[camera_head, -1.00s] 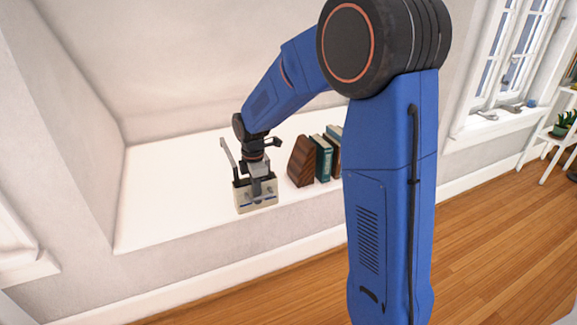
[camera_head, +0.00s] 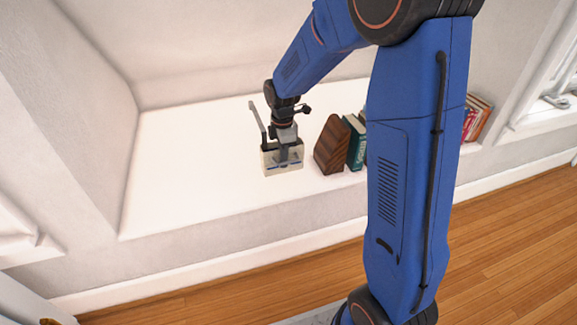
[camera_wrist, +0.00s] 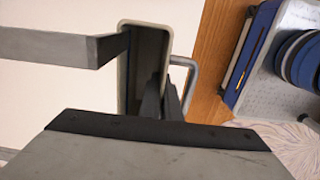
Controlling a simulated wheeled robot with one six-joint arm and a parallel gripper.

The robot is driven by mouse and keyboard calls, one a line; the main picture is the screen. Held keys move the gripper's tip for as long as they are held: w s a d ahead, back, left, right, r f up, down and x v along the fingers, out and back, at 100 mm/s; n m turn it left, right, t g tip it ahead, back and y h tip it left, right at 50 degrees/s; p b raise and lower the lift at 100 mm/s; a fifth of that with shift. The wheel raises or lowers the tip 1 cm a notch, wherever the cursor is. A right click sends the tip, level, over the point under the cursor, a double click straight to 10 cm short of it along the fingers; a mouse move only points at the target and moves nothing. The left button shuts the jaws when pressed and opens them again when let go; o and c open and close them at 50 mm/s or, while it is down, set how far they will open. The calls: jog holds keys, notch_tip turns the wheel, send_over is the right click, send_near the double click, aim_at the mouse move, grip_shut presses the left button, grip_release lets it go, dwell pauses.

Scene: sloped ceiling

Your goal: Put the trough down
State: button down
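The trough (camera_head: 270,165) is a small cream box with an open top, over the white ledge (camera_head: 190,165) just left of the wooden wedge. In the wrist view the trough's pale rim (camera_wrist: 122,70) surrounds a narrow dark inside. A grey bar (camera_wrist: 50,46) reaches its left side, and a metal loop (camera_wrist: 192,75) is at its right. My gripper (camera_head: 284,158) points down at the trough; its dark fingers (camera_wrist: 164,102) are close together at the right wall, seemingly one inside and one outside. I cannot tell whether the trough's base touches the ledge.
A dark wooden wedge (camera_head: 331,150) and a green book (camera_head: 356,145) stand close to the trough's right. More books (camera_head: 477,117) stand farther right, past my arm. The ledge is bare to the left. Its front edge drops to the wooden floor (camera_head: 500,230).

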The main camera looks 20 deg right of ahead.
aim_at(283, 172)
jog(key=shift+f, duration=2.6)
jog(key=shift+f, duration=0.1)
jog(key=c, duration=2)
grip_release()
notch_tip(283, 172, up, 12)
jog(key=shift+r, duration=0.15)
